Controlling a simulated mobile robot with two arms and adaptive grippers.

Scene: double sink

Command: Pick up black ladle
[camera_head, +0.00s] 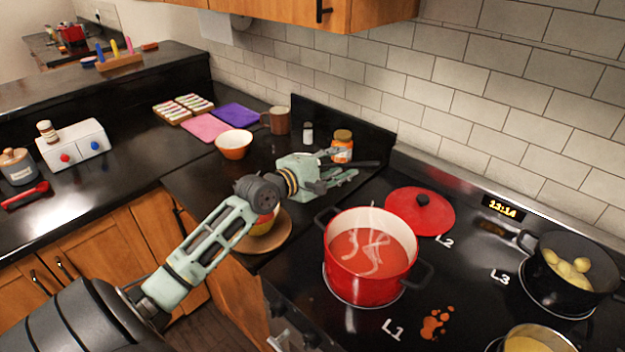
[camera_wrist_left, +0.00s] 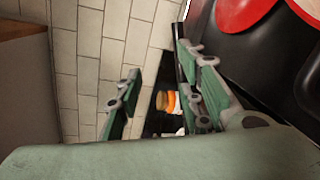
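A thin black piece (camera_head: 370,163), which looks like part of the black ladle, lies by the back of the counter at the stove's left edge. Most of it is hidden behind my gripper, and I cannot pick it out in the wrist view. My left gripper (camera_head: 350,162) is open over the counter, its fingers pointing right toward that piece. I cannot tell whether they touch it. In the left wrist view the two green fingers (camera_wrist_left: 160,98) stand apart with no object gripped. My right gripper is not in view.
A red pot (camera_head: 365,285) and a red lid (camera_head: 410,214) sit on the stove. A mug (camera_head: 279,121) and bowl (camera_head: 234,147) stand left.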

